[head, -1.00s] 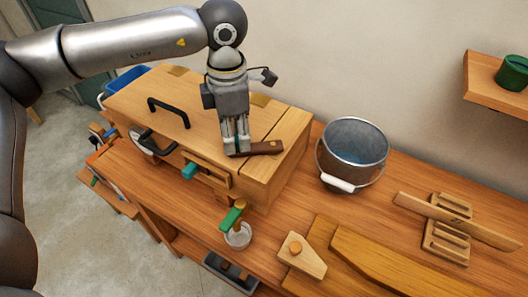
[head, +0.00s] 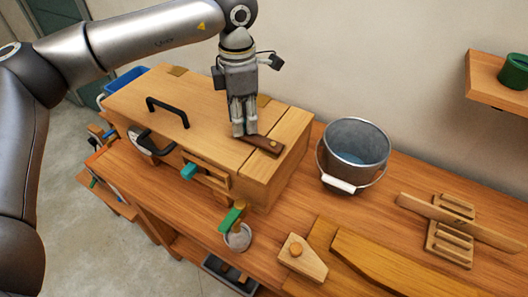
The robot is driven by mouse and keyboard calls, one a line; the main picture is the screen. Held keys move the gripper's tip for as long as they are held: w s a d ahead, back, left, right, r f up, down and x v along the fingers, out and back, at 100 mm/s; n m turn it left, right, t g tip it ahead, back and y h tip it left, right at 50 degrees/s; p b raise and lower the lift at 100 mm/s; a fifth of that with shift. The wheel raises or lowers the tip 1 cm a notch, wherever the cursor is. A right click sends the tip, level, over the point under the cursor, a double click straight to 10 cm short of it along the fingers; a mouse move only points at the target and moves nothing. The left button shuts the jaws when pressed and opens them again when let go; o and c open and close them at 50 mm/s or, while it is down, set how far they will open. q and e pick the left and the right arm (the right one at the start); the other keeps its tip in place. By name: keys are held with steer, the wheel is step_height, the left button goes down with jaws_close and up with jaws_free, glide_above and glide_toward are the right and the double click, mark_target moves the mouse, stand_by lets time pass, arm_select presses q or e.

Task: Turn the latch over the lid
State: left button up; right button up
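The dark brown wooden latch (head: 266,145) lies on top of the wooden chest, with its round pivot towards its right end. It spans the seam between the lid (head: 205,120) and the fixed strip (head: 283,131) on the right, its left end over the lid. My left gripper (head: 245,134) points down at the latch's left end, its two fingers close together and apparently shut. The fingertips hide part of that end, and I cannot tell whether they touch it. The lid lies flat and has a black handle (head: 168,105). My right gripper is not in view.
A metal bucket (head: 342,165) stands right of the chest. A shelf (head: 492,92) is at upper right.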

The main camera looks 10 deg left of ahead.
arm_select(q)
steer(key=shift+r+p, duration=2.35)
steer(key=shift+r, duration=2.2)
steer(key=shift+s+f, duration=0.1)
